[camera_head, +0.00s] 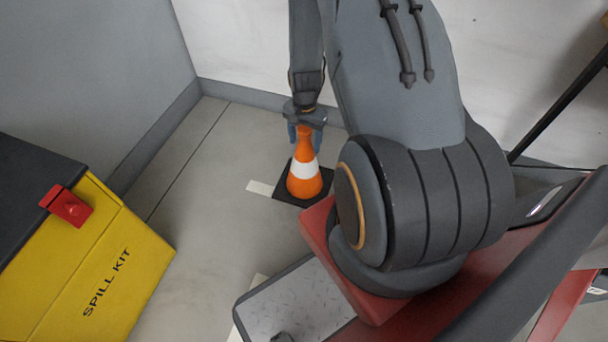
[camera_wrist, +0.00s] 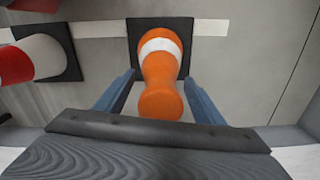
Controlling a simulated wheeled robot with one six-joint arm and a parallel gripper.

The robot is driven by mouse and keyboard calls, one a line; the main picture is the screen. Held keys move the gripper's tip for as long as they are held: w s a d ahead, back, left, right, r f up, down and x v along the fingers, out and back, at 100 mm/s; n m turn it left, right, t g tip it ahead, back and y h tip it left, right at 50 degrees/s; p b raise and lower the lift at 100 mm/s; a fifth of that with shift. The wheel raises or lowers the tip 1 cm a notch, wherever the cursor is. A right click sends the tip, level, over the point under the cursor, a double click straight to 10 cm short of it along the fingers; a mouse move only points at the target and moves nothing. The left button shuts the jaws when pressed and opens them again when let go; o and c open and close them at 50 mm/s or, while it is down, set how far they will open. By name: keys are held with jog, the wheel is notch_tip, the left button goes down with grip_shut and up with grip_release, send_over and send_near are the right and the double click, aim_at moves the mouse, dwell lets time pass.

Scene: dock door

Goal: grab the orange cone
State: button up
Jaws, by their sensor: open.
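The orange cone (camera_head: 304,182) has a white band and a dark square base, and it stands upright on the floor. My gripper (camera_head: 306,130) is above it, pointing down, at the cone's top. In the wrist view the orange cone (camera_wrist: 160,75) lies between the two blue fingers of my gripper (camera_wrist: 160,88). The fingers are open, with a gap visible on each side of the cone. The cone's tip is partly hidden by the gripper in the head view.
A yellow spill kit box (camera_head: 95,275) with a red latch stands at the left. A red and white object (camera_wrist: 35,60) on a dark base is beside the cone in the wrist view. Grey walls (camera_head: 260,40) meet in a corner behind. The floor (camera_head: 200,190) between box and cone is clear.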

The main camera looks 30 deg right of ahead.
jog(key=shift+c, duration=0.3)
grip_shut()
jog(key=shift+r, duration=0.1)
